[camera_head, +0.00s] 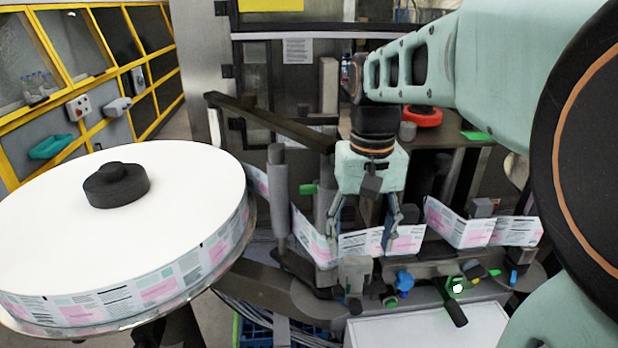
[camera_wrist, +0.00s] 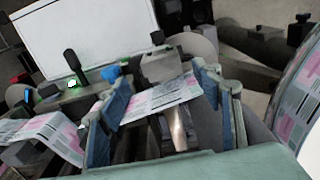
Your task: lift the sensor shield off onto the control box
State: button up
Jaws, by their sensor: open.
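A grey block (camera_head: 355,270), which looks like the sensor shield, sits on the labeller's rail beside the label strip (camera_head: 360,242). It also shows in the wrist view (camera_wrist: 160,66), just beyond my fingertips. My gripper (camera_head: 363,238) points down over the strip with its two fingers apart and nothing held. In the wrist view the strip passes between the blue fingers (camera_wrist: 163,82), on the near side of the block. A white flat-topped box (camera_head: 430,328), which looks like the control box, stands in front of the rail. Its top is bare in the wrist view (camera_wrist: 90,32).
A large label reel (camera_head: 160,235) fills the left. A grey post (camera_head: 277,200) stands left of my gripper. The rail carries a black lever (camera_head: 452,305), a blue knob (camera_head: 404,280) and a lit green button (camera_head: 457,287). A bench with a red ring (camera_head: 423,116) is behind.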

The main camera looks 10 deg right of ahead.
aim_at(357, 257)
notch_tip(357, 257, down, 6)
jog(key=shift+a+r+p, duration=0.1)
jog(key=shift+a+p, duration=0.05)
jog(key=shift+p, duration=0.2)
jog(key=shift+s, duration=0.1)
jog(key=c, duration=1.4)
